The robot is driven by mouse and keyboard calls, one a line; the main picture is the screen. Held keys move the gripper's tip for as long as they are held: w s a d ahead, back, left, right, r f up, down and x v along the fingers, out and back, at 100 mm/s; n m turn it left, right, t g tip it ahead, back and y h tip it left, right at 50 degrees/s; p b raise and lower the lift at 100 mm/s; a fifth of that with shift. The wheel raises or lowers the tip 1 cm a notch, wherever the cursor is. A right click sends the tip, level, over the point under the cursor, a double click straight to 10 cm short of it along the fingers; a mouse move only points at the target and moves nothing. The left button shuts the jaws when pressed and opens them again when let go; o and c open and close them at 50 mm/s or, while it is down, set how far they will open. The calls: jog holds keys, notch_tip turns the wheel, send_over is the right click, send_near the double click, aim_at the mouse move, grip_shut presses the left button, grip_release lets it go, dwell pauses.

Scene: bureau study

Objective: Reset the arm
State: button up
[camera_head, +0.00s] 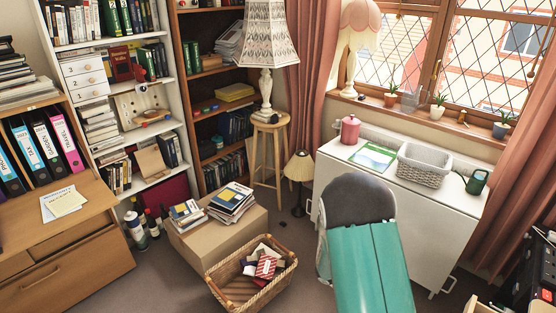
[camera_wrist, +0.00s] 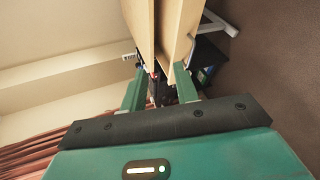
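My gripper (camera_wrist: 160,70) shows in the wrist view with its two green fingers apart and nothing visibly held between them. Beyond the fingers are pale wooden panels (camera_wrist: 143,28) and a dark, cluttered gap; what lies in it is too small to tell. In the head view my teal and grey arm (camera_head: 368,265) reaches up from the bottom edge, right of centre. My fingertips do not show in that view.
A wicker basket (camera_head: 225,295) with small boxes stands on the floor left of my arm. Behind it is a cardboard box (camera_head: 200,243) with books on top. A white cabinet (camera_head: 420,215) stands close on the right, bearing a grey basket (camera_head: 424,170) and a green watering can (camera_head: 476,182).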

jog(key=s+a+r+n+t+y, duration=0.1)
jog(key=s+a+r+t+y, duration=0.2)
jog(key=r, duration=0.6)
jog(key=s+a+r+n+t+y, duration=0.1)
jog(key=s+a+r+t+y, duration=0.3)
jog(key=a+r, duration=0.4)
jog(key=s+a+r+n+t+y, duration=0.1)
jog(key=s+a+r+t+y, duration=0.2)
jog(key=r, duration=0.8)
jog(key=a+t+y, duration=0.1)
jog(key=a+y, duration=0.1)
jog(key=a, duration=0.1)
jog(key=shift+s+a+r+n+t, duration=0.15)
jog(key=shift+s+r+n+t, duration=0.05)
jog(key=shift+r+n+t, duration=0.15)
